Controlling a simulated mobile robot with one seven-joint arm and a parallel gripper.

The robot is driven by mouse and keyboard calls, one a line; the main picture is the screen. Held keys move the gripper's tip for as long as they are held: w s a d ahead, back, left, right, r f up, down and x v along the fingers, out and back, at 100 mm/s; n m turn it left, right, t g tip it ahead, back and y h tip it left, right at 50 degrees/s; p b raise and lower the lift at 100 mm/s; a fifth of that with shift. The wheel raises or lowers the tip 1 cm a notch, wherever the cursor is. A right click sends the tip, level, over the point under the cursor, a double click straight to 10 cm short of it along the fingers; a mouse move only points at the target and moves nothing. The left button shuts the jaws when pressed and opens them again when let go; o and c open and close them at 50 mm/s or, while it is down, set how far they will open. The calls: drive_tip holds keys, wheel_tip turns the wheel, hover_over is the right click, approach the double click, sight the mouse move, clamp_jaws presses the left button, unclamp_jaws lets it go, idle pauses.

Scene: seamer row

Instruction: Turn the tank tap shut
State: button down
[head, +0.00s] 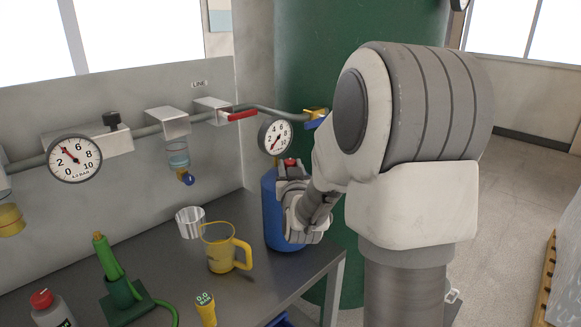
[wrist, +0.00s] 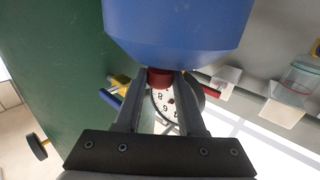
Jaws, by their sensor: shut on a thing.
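The tank tap has a brass body (head: 315,112) and a blue lever (head: 315,123), beside the green tank (head: 330,60) at the end of the grey pipe. In the head view my arm partly hides the lever. In the wrist view the blue lever (wrist: 110,98) shows left of my fingers, apart from them. My gripper (head: 291,175) is below the tap, shut on the red top (wrist: 159,77) of a blue bottle (head: 272,215). The bottle is upright at the bench's right end; whether its base touches the bench is unclear.
A pressure gauge (head: 275,136) hangs just above my gripper. A red lever (head: 242,115) sits on the pipe to the left. A yellow jug (head: 220,257) and a clear ribbed cup (head: 190,222) stand left of the bottle. The floor (head: 520,200) at right is open.

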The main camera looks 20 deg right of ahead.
drive_tip(key=shift+d+n+y+b, duration=0.1)
drive_tip(key=shift+n+y+b, duration=0.2)
drive_tip(key=shift+y+b, duration=0.1)
drive_tip(key=shift+d+n+t+y+b, duration=0.2)
drive_tip(key=shift+n+t+y+b, duration=0.25)
drive_tip(key=shift+n+y, duration=0.55)
drive_tip(key=n+y, duration=0.1)
drive_tip(key=y, duration=0.2)
drive_tip(key=shift+d+r, duration=0.1)
drive_tip(key=n+y+p, duration=0.1)
drive_tip(key=y, duration=0.1)
drive_tip(key=n+y+p, duration=0.1)
drive_tip(key=n+y, duration=0.1)
drive_tip(key=n+g+y+p, duration=0.1)
drive_tip(key=y, duration=0.1)
drive_tip(key=shift+d+r+p, duration=0.15)
drive_tip(key=shift+d+p, duration=0.1)
drive_tip(key=shift+p, duration=0.15)
drive_tip(key=shift+w+d+n+g+y+p, duration=0.15)
drive_tip(key=shift+n+g+y+p, duration=0.75)
drive_tip(key=shift+n+y, duration=0.65)
drive_tip(key=shift+y, duration=0.45)
drive_tip(key=c, duration=0.5)
unclamp_jaws()
drive_tip(key=shift+f, duration=0.2)
